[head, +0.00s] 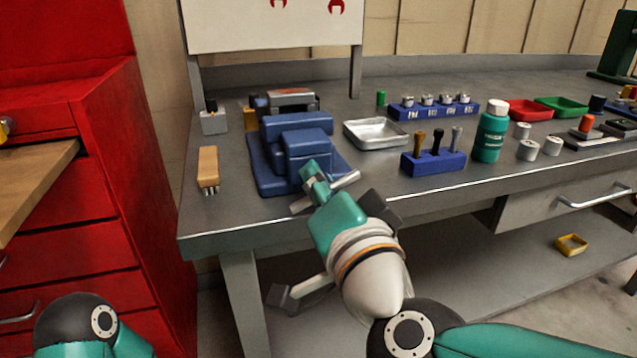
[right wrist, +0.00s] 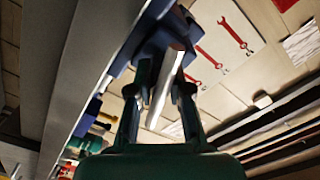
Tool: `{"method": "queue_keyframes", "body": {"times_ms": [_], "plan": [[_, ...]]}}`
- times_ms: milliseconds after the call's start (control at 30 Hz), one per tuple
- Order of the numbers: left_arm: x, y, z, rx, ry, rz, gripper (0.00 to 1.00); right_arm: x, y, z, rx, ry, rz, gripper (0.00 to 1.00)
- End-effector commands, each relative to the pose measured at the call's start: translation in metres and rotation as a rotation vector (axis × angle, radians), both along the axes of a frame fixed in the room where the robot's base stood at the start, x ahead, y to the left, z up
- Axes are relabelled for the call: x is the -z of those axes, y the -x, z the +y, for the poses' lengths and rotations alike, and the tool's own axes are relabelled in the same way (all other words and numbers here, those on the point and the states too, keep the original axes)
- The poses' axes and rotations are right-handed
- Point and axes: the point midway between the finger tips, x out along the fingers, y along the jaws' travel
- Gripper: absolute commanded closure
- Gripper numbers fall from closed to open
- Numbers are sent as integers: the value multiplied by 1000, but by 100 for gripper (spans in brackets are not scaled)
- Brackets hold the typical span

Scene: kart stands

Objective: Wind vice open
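The blue vice (head: 296,142) stands at the left front of the grey workbench, with its metal handle bar (head: 346,179) at its front. My right gripper (head: 314,181) is at this bar. In the right wrist view the bar (right wrist: 167,78) runs lengthwise between the two fingers of the right gripper (right wrist: 164,88). The vice jaws are partly hidden behind the blue body. Only a joint of my left arm shows at bottom left; its gripper is out of view.
A wooden-handled brush (head: 208,167) lies left of the vice. A metal tray (head: 376,134), a blue tool holder (head: 433,162) and a green bottle (head: 490,132) stand to its right. A red cabinet (head: 110,180) rises at left. The floor-side space before the bench holds my right arm.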

Motion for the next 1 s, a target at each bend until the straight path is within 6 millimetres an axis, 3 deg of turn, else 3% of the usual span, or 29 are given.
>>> {"method": "queue_keyframes", "body": {"times_ms": [33,167,567,1000], "plan": [[0,0,0,0,0,0,60,3,0,-1,3,1,5,77],[0,0,0,0,0,0,60,2,0,-1,2,1,4,57],[-1,0,0,0,0,0,60,-5,0,0,2,-1,-1,57],[-1,0,0,0,0,0,60,-76,0,0,0,-6,-2,57]]}}
